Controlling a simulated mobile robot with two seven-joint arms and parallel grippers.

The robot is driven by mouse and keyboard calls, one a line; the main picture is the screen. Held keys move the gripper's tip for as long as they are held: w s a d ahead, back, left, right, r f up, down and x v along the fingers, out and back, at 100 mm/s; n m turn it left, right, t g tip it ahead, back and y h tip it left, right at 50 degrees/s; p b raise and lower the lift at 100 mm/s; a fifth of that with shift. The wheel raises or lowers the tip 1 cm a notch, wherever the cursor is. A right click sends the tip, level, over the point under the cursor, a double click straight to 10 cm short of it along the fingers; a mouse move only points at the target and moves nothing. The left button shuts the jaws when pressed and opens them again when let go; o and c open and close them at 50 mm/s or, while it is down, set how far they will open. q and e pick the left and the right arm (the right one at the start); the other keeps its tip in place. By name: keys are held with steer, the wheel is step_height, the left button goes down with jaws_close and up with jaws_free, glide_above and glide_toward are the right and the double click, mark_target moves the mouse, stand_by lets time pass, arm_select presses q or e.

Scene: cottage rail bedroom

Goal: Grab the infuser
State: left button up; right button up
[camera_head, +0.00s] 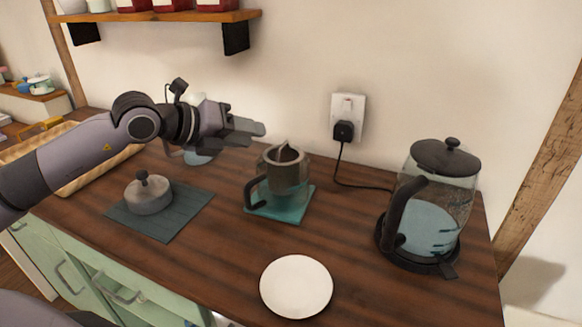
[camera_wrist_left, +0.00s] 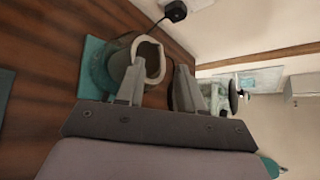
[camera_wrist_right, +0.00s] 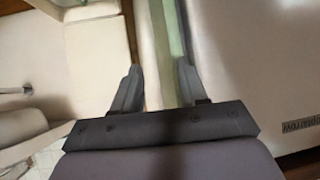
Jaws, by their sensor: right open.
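The infuser, a grey-brown cylinder with an open top (camera_head: 285,168), sits inside a glass teapot with a dark handle (camera_head: 252,192). The teapot stands on a teal mat (camera_head: 300,210). In the left wrist view the infuser's pale rim (camera_wrist_left: 135,50) shows beyond the fingers, near the left one. My left gripper (camera_head: 250,130) is open and empty, above and a little left of the infuser, with no visible contact. It also shows in the left wrist view (camera_wrist_left: 172,85). My right gripper (camera_wrist_right: 160,80) is open and empty, away from the counter objects.
A grey lid (camera_head: 149,195) lies on a dark mat (camera_head: 185,225) to the left. A white plate (camera_head: 296,287) is in front. A glass kettle (camera_head: 440,190) stands on the right, its cord running to a wall socket (camera_head: 348,112). A shelf (camera_head: 180,17) hangs above.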

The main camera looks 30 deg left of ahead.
mark_target(283, 166)
arm_select(q)
steer(key=s+d+p+x, duration=0.1)
steer(key=p+x, duration=0.1)
steer(key=x, duration=0.4)
steer(key=shift+w+d+f, duration=0.2)
steer(key=shift+w+f, duration=0.15)
steer(key=shift+f, duration=0.15)
jaws_close()
